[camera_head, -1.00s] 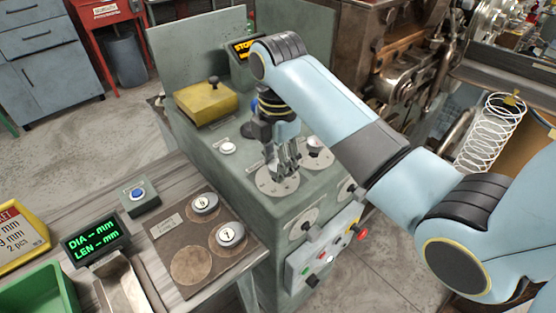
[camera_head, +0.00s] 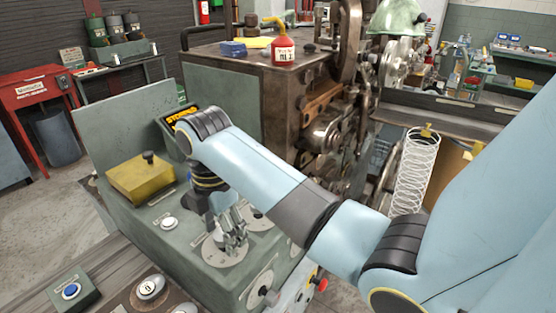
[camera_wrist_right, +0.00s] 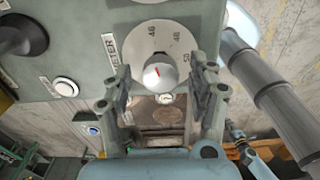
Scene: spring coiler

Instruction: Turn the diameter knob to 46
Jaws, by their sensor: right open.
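The diameter dial (camera_wrist_right: 140,45) shows in the right wrist view as a pale round plate with 46, 48 and 50 on it. Its small knob (camera_wrist_right: 158,77) has a red mark on its upper side, roughly toward 46; I cannot read it exactly. My right gripper (camera_wrist_right: 162,97) is open, its fingers on either side of the knob, with gaps visible. In the head view the right gripper (camera_head: 232,243) points down over the dial plate (camera_head: 213,254) and hides the knob. My left gripper is not in view.
The green console carries a yellow box (camera_head: 142,178), a white button (camera_head: 169,223) and another dial (camera_head: 258,219) close behind the gripper. A front-face dial (camera_head: 260,289) is below.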

